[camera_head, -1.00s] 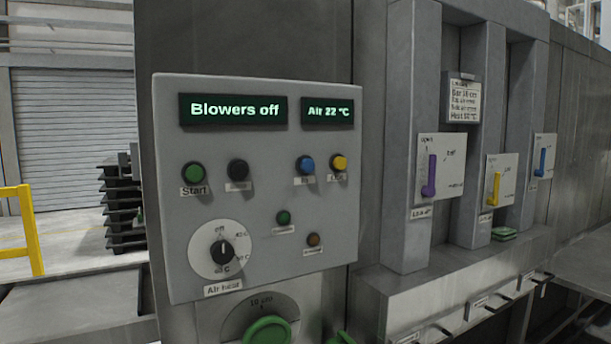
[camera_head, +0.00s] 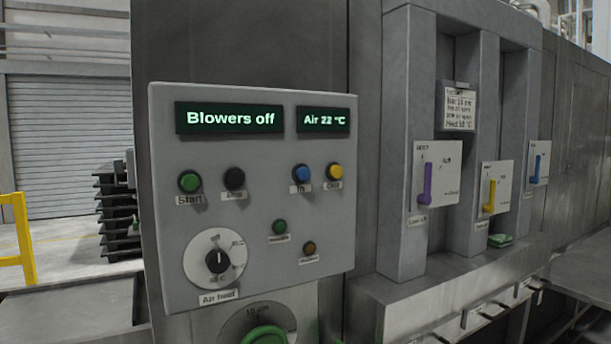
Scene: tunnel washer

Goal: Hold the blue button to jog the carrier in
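The blue button (camera_head: 302,173) is on the grey control panel (camera_head: 170,250), left of the yellow button (camera_head: 335,171). The label under the blue button reads "In"; the one under the yellow button seems to read "Out". The left display (camera_head: 228,118) reads "Blowers off" and the right display (camera_head: 323,120) reads "Air 22 °C". A green start button (camera_head: 189,181) and a black button (camera_head: 235,178) are at the panel's left. No carrier can be made out for certain. Neither of my grippers is in view, and nothing touches the blue button.
Below the buttons are the air heat dial (camera_head: 217,261) and a large green knob (camera_head: 266,336). To the right are purple (camera_head: 427,184), yellow (camera_head: 490,196) and blue (camera_head: 537,167) levers on white plates. A yellow rail (camera_head: 18,240) stands at far left. The space before the panel looks clear.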

